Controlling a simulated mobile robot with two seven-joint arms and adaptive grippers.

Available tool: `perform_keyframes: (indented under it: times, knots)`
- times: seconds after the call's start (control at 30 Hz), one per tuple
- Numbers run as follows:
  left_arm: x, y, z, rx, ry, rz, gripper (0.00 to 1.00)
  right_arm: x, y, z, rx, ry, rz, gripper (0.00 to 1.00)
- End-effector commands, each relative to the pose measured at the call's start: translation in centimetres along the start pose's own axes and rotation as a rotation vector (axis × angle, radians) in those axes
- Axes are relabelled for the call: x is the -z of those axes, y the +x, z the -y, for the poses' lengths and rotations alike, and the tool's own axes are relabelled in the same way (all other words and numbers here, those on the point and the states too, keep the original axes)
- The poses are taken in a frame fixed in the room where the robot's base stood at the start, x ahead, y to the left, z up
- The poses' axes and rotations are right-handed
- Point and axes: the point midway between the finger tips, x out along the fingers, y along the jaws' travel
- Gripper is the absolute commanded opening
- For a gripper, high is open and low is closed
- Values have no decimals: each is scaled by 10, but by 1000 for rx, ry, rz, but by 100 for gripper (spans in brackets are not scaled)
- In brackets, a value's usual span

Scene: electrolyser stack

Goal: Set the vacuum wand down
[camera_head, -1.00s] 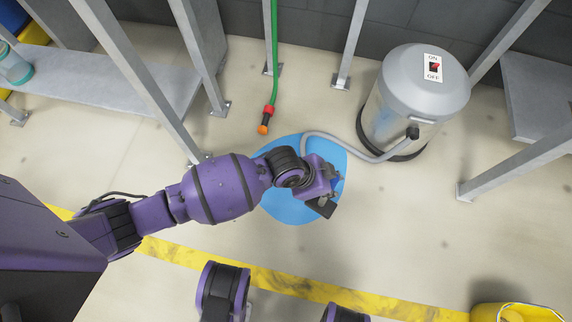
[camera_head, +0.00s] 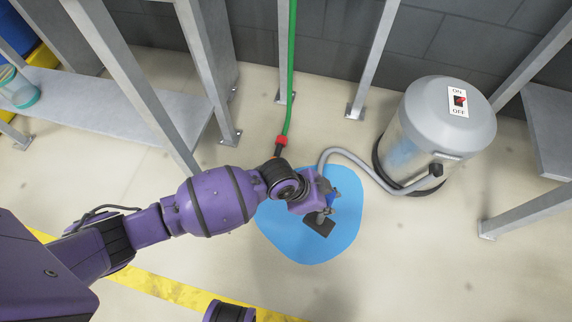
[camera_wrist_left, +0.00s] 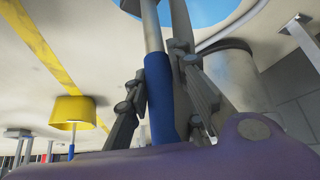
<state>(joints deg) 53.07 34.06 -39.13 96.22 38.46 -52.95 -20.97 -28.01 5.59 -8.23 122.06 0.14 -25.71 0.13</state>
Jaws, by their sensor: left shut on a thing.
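The vacuum wand has a blue grip (camera_wrist_left: 160,97), a grey tube and a dark flat head (camera_head: 319,227). My left gripper (camera_head: 326,193) is shut on the blue grip. In the left wrist view its fingers (camera_wrist_left: 165,80) stand on both sides of the grip. The head shows over the blue puddle (camera_head: 310,250); I cannot tell whether it touches the floor. A grey hose (camera_head: 362,165) runs from the wand to the silver vacuum (camera_head: 425,120), which has a red switch (camera_head: 459,101) between ON and OFF labels. My right gripper is not in view.
A green hose (camera_head: 289,80) hangs behind my left arm, its tip partly hidden. Grey frame legs (camera_head: 375,60) stand along the wall. A grey shelf (camera_head: 110,105) is at left. Open floor (camera_head: 420,260) lies right of the puddle.

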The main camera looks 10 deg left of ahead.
Motion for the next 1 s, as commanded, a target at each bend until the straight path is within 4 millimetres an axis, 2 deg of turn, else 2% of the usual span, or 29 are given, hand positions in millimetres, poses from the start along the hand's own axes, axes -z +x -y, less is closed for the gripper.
perform_keyframes:
  times: [0.03, 0.13, 0.4, 0.67, 0.77, 0.9, 1.0]
  knots:
    - [4, 5, 19, 10, 8, -10, 0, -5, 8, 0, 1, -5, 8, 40]
    - [-1, 13, 38, 11, 8, -10, 0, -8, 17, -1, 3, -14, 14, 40]
    - [-21, 44, 70, 10, 9, -11, 0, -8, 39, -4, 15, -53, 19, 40]
    - [-26, 53, 81, 11, 11, -12, 0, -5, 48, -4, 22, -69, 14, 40]
    - [-32, 60, 88, 11, 8, -12, 0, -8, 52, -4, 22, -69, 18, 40]
    - [-43, 78, 86, 8, 8, -12, 0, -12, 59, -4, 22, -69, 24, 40]
    - [-46, 84, 87, 10, 9, -13, 0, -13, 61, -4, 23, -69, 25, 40]
